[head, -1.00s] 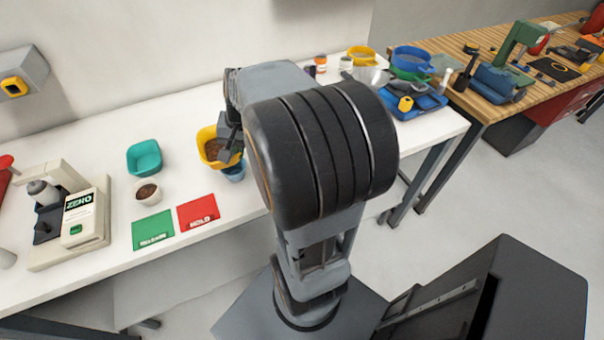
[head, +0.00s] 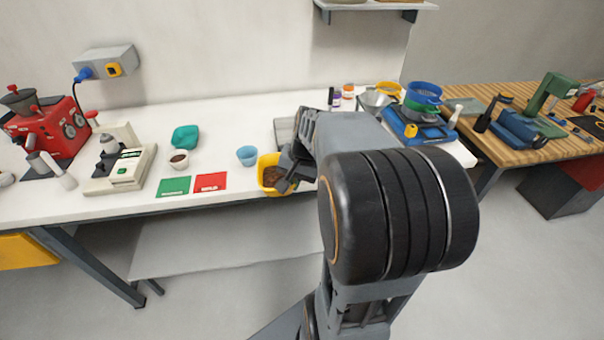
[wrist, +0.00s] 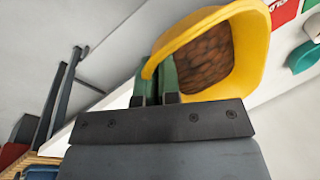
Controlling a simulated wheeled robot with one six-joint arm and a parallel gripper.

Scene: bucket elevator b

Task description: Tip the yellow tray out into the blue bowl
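The yellow tray (head: 262,171) holds brown, bean-like contents and hangs at the table's front edge, right of the blue bowl. In the wrist view the tray (wrist: 254,55) is seen from its open side, with the contents still inside. My gripper (head: 288,172) is at the tray's right side. In the wrist view its green-padded fingers (wrist: 158,80) are close together on the tray's rim. The blue bowl (head: 247,157) stands upright on the white table, apart from the tray; its inside looks empty from here.
Left of the bowl are a red mat (head: 211,181), a green mat (head: 174,186), a white cup of brown contents (head: 179,162) and a teal container (head: 185,138). A grey flat item (head: 284,130) lies behind the tray. Bowls and a blue tray (head: 420,130) stand right.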

